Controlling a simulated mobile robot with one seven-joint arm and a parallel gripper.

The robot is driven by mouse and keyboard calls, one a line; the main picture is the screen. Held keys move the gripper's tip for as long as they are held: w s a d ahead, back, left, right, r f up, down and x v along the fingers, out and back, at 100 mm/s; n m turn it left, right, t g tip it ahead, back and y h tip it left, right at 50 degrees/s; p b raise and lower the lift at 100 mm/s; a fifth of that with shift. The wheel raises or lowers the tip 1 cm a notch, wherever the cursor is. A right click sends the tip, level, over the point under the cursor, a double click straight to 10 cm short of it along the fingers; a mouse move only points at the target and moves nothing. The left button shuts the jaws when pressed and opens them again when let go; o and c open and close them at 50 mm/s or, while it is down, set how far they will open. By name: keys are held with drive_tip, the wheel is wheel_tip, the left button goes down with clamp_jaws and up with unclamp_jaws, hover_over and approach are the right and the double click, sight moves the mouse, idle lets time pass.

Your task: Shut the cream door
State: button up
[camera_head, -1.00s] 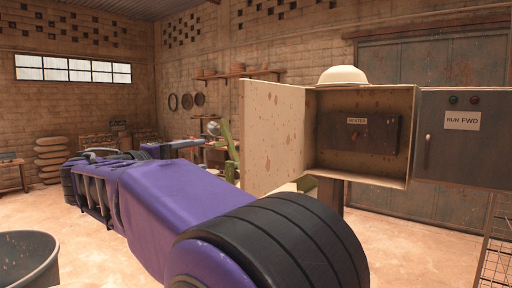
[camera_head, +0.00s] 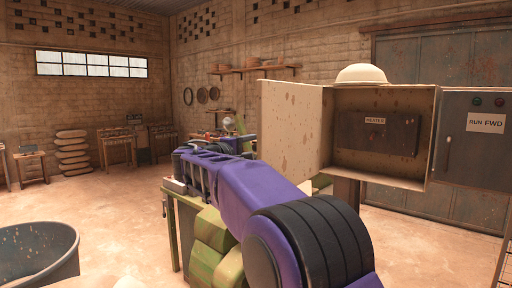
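The cream door (camera_head: 291,130) is a mottled panel, standing wide open on the left side of a cream cabinet (camera_head: 433,130). It is hinged at the cabinet's left edge, and its free edge points left. Inside the cabinet is a dark panel labelled HEATER (camera_head: 376,133). My purple arm crosses the lower middle of the view. My gripper (camera_head: 246,143) is at the arm's far end, small and partly hidden, just left of the door's free edge in the picture. I cannot tell whether it touches the door or how its fingers are set.
A white helmet (camera_head: 361,75) rests on the cabinet. A grey box labelled RUN FWD (camera_head: 475,150) stands to its right. A grey tub (camera_head: 36,258) is at lower left.

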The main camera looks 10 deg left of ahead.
drive_tip(key=shift+c, duration=0.3)
clamp_jaws()
idle(1.2)
